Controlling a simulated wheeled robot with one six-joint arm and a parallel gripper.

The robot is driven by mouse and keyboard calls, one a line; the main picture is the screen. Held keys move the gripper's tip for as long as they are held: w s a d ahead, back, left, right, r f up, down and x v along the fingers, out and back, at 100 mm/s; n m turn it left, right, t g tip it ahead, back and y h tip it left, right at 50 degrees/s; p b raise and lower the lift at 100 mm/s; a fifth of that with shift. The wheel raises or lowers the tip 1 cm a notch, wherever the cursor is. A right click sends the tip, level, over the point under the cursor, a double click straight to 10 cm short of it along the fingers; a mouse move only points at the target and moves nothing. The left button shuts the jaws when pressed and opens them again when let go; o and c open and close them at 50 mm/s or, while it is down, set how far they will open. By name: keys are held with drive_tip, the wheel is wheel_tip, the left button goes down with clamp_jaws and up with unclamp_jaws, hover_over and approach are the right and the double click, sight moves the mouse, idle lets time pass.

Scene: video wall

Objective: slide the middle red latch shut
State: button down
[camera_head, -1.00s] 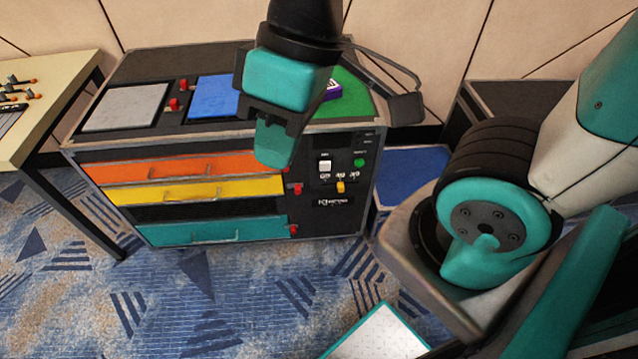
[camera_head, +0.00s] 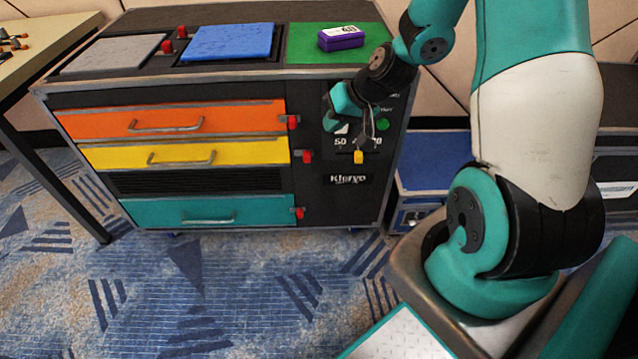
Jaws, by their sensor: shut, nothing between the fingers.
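The middle red latch (camera_head: 307,156) sits on the black panel, right of the yellow drawer (camera_head: 190,154). It stands a little farther right than the top red latch (camera_head: 292,122) and the bottom red latch (camera_head: 299,213). My gripper (camera_head: 365,143) is shut and empty, in front of the control panel, right of and slightly above the middle latch and apart from it. Its fingers are small and dark against the panel and partly hide the slider markings. The latch is in plain view.
A yellow slider knob (camera_head: 358,157) is just below my gripper, with a green button (camera_head: 382,124) to the right. An orange drawer (camera_head: 170,119) and a teal drawer (camera_head: 208,211) have protruding handles. A purple box (camera_head: 340,38) lies on the green top panel (camera_head: 300,45).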

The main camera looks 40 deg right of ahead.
sight(304, 156)
drive_tip(key=d+f+m+h+b, duration=0.1)
drive_tip(key=d+f+m+b, duration=0.1)
drive_tip(key=d+f, duration=0.5)
wheel_tip(304, 156, down, 2)
drive_tip(key=shift+s+t+h, duration=0.3)
drive_tip(key=shift+t, duration=0.1)
drive_tip(key=shift+a+f, duration=0.1)
drive_tip(key=b+x, duration=0.1)
drive_tip(key=x, duration=0.2)
drive_tip(key=a+b+x, duration=0.1)
drive_tip(key=x, duration=0.3)
drive_tip(key=w+a+r+b+x, duration=0.1)
drive_tip(key=x, duration=0.3)
drive_tip(key=shift+a, duration=0.1)
drive_tip(key=shift+w+a, duration=0.35)
drive_tip(key=shift+a, duration=0.1)
